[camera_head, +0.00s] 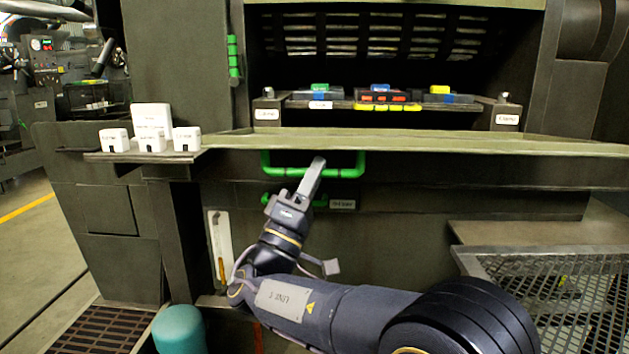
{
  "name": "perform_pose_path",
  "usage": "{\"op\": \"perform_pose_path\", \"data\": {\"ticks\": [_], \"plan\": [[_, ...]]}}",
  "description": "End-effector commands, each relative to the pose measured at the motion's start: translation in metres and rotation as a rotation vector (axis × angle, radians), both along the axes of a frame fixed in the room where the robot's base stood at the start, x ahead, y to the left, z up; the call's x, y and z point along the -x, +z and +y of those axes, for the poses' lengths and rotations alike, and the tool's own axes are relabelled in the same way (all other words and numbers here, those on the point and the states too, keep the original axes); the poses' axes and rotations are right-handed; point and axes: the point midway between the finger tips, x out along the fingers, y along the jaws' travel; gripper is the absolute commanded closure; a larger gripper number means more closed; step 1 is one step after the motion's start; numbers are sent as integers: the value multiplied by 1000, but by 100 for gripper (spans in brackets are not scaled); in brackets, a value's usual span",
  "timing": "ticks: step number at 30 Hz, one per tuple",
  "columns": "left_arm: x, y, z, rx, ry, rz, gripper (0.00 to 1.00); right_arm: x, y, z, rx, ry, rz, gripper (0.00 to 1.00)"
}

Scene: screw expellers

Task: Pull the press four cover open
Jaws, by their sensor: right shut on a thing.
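The press (400,215) fills the middle and right, a dark grey machine front with a long pale ledge. A green bar handle (345,172) is mounted just under the ledge, and I take it to be the cover's handle. My right gripper (316,172) reaches up from below and is shut on the middle of the green handle's lower bar. Its fingers hide a short piece of the bar. A second, lower green part is partly hidden behind the gripper. Where the cover's edges run is hard to tell. My left gripper is not in view.
The ledge (430,146) juts out above the gripper. A side shelf (125,157) with several white boxes stands at left. Another green handle (233,57) is upright above it. A mesh-sided platform (560,275) stands at lower right. Open floor (35,245) lies at far left.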

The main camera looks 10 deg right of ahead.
Motion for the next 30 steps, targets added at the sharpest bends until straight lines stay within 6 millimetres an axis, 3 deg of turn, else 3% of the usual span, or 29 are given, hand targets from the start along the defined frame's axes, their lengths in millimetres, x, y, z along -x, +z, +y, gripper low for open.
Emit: {"op": "perform_pose_path", "data": {"ticks": [13, 14, 18, 30], "plan": [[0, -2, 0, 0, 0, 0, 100, -4, -4, -4, 3, -6, 5, 100], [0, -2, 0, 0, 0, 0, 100, -4, -4, -4, 3, -6, 5, 83], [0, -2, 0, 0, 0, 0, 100, -3, -3, -3, 3, -4, 3, 65], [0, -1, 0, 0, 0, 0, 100, 1, -7, 4, 3, 1, -1, 64]]}}
